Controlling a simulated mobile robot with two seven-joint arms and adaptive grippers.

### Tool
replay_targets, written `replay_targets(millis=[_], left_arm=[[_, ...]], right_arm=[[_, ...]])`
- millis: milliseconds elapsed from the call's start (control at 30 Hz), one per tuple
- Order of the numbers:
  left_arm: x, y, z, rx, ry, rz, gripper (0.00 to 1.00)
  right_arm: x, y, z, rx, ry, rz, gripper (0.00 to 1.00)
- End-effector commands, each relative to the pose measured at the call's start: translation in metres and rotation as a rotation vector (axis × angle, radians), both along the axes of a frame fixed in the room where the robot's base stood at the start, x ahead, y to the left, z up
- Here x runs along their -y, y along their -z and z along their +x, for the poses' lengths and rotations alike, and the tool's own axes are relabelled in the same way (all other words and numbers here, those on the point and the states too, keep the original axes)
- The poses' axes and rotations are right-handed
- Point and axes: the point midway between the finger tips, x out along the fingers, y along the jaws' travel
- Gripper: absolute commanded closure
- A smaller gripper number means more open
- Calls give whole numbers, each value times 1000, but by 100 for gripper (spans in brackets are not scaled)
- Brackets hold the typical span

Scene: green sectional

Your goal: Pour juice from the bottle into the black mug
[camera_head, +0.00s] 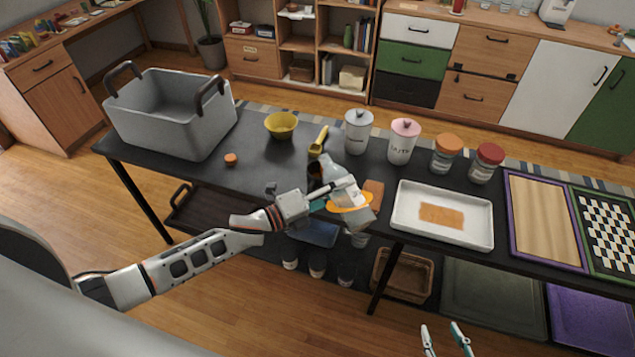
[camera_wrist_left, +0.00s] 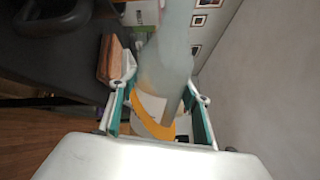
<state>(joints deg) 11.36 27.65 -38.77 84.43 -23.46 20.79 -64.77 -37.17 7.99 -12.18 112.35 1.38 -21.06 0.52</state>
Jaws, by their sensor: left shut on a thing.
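My left gripper (camera_head: 335,203) is shut on a pale, translucent bottle (camera_head: 358,215) with an orange band. The bottle is tilted, with its base to the lower right and its neck to the upper left. It fills the middle of the left wrist view (camera_wrist_left: 165,75), between the teal fingers (camera_wrist_left: 158,115). A dark mug (camera_head: 315,172) stands on the black table just behind the bottle's neck, partly hidden. I cannot tell whether juice is flowing. My right gripper (camera_head: 447,340) is open and empty at the bottom edge, in front of the table.
The black table (camera_head: 262,170) holds a grey basket (camera_head: 165,130), a yellow bowl (camera_head: 281,125), a yellow scoop (camera_head: 318,142), lidded canisters (camera_head: 358,135), jars (camera_head: 446,155) and a white tray (camera_head: 442,235). A small orange cap (camera_head: 231,159) lies left. A brown block (camera_head: 374,190) is beside the bottle.

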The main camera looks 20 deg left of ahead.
Motion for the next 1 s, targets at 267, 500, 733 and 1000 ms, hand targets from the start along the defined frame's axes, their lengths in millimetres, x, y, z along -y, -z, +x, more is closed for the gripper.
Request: replay_targets(millis=[267, 500, 733, 1000], left_arm=[[1, -4, 0, -20, 0, -23, 89], [1, -4, 0, -20, 0, -23, 89], [1, -6, 0, -41, 0, -45, 89], [1, -6, 0, -41, 0, -44, 89]], right_arm=[[0, -2, 1, 3, 0, 1, 60], [0, -2, 1, 3, 0, 0, 60], [0, -2, 1, 3, 0, 1, 60], [0, 0, 0, 0, 0, 0, 60]])
